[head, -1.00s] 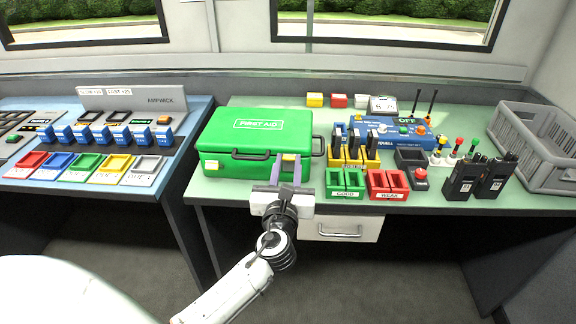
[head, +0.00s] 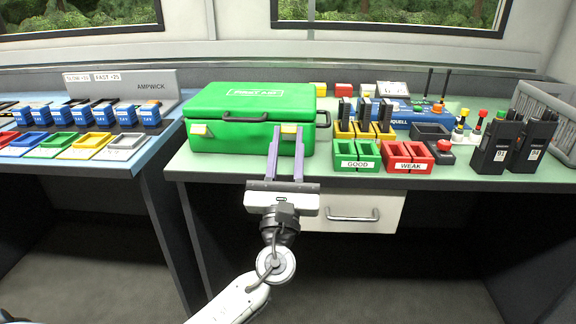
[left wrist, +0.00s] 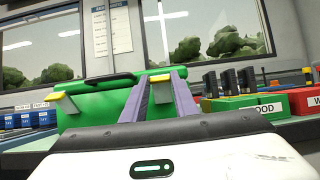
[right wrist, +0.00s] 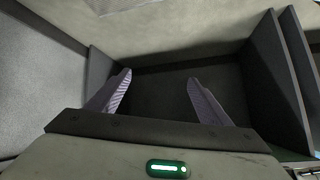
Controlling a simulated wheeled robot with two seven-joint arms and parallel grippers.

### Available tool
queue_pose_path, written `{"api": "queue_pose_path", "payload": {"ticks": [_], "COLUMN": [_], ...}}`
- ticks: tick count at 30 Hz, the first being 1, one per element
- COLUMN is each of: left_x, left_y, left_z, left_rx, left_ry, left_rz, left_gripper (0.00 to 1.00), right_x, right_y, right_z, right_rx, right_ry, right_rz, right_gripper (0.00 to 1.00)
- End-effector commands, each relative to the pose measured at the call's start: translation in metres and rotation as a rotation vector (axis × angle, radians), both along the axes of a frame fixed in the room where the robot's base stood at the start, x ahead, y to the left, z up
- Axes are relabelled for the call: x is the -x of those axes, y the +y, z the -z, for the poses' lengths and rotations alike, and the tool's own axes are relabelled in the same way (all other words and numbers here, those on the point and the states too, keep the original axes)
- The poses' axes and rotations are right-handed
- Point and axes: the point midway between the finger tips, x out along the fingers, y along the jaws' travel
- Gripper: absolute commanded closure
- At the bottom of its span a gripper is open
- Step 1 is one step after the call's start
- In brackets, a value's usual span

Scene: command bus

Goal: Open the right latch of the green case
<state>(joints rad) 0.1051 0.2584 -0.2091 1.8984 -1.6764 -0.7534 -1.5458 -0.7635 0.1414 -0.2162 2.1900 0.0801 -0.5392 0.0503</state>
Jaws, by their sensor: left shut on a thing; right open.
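The green case (head: 250,104) lies with its lid down on the right-hand desk, its dark handle (head: 244,117) at the front. The right latch (head: 290,128), with a yellow top, is on its front face; it also shows in the left wrist view (left wrist: 158,78). My right gripper (right wrist: 160,77) is open and empty in the right wrist view and outside the head view.
Green bins (head: 357,155) and red bins (head: 406,155) stand right of the case, with two radios (head: 497,146) further right. A drawer (head: 352,213) is under the desk edge, close to my left gripper. A blue console desk (head: 130,150) is at the left.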

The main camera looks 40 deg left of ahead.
Motion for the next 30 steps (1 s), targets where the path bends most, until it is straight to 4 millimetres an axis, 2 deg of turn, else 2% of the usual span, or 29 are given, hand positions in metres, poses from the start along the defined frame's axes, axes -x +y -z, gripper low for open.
{"api": "queue_pose_path", "payload": {"ticks": [1, 3, 12, 30], "left_x": [0.000, 0.001, 0.002, 0.001], "left_y": [-0.001, -0.001, -0.002, -0.002], "left_z": [0.013, 0.014, 0.014, 0.011], "left_rx": [-0.012, -0.026, -0.072, -0.086], "left_ry": [-0.020, -0.046, -0.121, -0.144], "left_rz": [0.001, 0.001, 0.001, 0.002], "left_gripper": [0.96, 0.96, 0.96, 0.96], "right_x": [-0.009, -0.014, -0.018, -0.020], "right_y": [0.006, 0.014, 0.036, 0.044], "right_z": [0.016, 0.025, 0.045, 0.037], "right_rx": [0.000, 0.004, 0.025, -0.003], "right_ry": [0.015, 0.052, 0.160, 0.146], "right_rz": [-0.022, -0.058, -0.180, -0.197], "right_gripper": [0.27, 0.27, 0.27, 0.27]}}
